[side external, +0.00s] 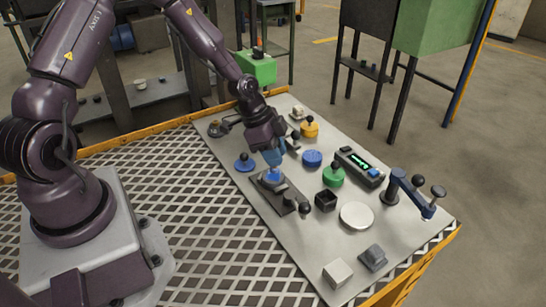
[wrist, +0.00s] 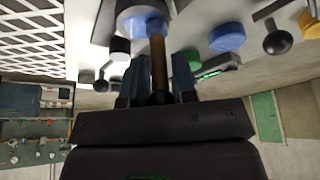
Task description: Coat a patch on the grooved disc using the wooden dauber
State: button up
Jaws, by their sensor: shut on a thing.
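My gripper (side external: 273,157) has blue-grey fingers and points down over a dark fixture (side external: 268,187) with a ball-ended lever. In the wrist view my gripper (wrist: 158,72) is shut on the brown handle of the wooden dauber (wrist: 158,52). The handle runs from the fingers to a blue area (wrist: 150,25) at a grey round part (wrist: 128,12), which looks like the grooved disc. The blue also shows under the fingers in the side view (side external: 273,174). I cannot tell whether the blue is coating or part of the dauber. No grooves are clear, and contact is uncertain.
The board's front left is bare.

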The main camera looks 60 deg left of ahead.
jog(key=shift+w+a, duration=0.3)
jog(key=shift+a, duration=0.05)
jog(key=shift+d+r, duration=0.1)
jog(key=shift+r, duration=3.9)
jog(key=shift+r, duration=0.1)
